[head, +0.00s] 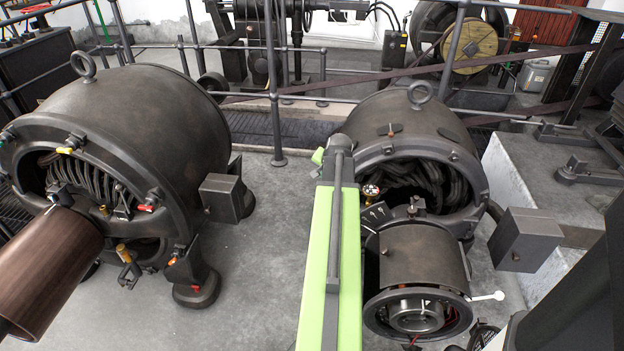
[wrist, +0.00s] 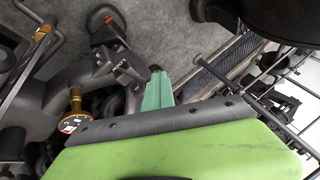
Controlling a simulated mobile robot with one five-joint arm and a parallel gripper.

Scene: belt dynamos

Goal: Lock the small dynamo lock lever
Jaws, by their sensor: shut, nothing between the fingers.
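The small dynamo (head: 415,125) stands right of centre in the head view, with a smaller drum (head: 418,255) in front. A lever with a white grip (head: 487,296) sticks out right from the drum's front rim. I cannot tell whether it is the lock lever. My green arm covers the area left of the drum. Only a bit of green shows at its far end in the head view. In the wrist view my gripper (wrist: 158,92) shows as a narrow green tip, shut and empty, beside dark metal parts. A gauge (wrist: 75,124) on a brass stem is left of it.
The gauge also shows in the head view (head: 371,190), beside the small dynamo's opening. A large dynamo (head: 150,120) fills the left. A grey box (head: 522,239) on a bar stands right of the drum. Railings (head: 277,100) run behind. Bare floor (head: 265,250) lies between the dynamos.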

